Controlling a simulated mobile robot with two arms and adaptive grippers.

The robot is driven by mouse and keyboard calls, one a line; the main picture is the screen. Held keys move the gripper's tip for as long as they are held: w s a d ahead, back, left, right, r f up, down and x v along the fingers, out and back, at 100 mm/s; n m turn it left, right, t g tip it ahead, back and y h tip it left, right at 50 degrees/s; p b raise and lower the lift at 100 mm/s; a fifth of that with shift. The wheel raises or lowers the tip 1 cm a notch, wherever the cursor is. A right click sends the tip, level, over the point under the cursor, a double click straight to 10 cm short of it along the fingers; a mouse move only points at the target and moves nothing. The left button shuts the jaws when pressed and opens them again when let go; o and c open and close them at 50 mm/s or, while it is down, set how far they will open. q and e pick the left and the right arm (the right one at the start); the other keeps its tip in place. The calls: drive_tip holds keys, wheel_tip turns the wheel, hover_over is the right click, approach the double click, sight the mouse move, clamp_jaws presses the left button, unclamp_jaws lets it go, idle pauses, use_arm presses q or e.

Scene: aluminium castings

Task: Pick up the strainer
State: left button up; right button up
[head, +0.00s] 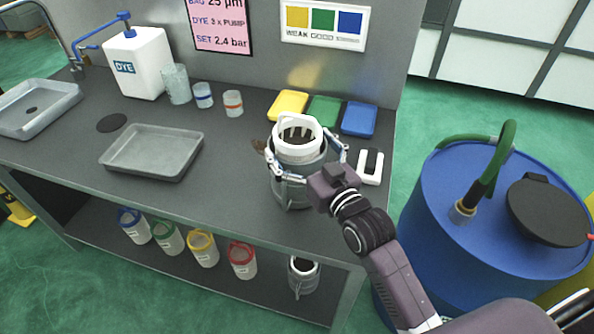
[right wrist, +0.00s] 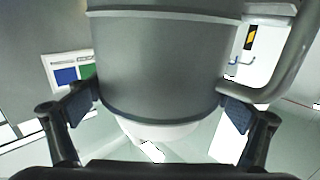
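The strainer (head: 290,190) is a grey metal canister with a white ring and dark openings at its top. It is upright at the front right of the bench; I cannot tell whether it is lifted. My right gripper (head: 305,163) has one finger on each side of its upper body. In the right wrist view the grey canister (right wrist: 165,60) fills the space between the fingers (right wrist: 165,108), and both dark pads appear to touch it. A curved handle shows on the right there. My left gripper is not in view.
Yellow (head: 287,105), green (head: 324,110) and blue (head: 359,118) trays lie behind the strainer. A white U-shaped piece (head: 370,167) lies beside it. A similar canister (head: 303,277) stands on the lower shelf. A blue drum (head: 425,225) stands right of the bench.

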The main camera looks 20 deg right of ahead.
drive_tip(key=c, duration=1)
drive_tip(key=shift+r, duration=0.15)
drive_tip(key=shift+c, duration=0.5)
drive_tip(key=shift+r, duration=0.1)
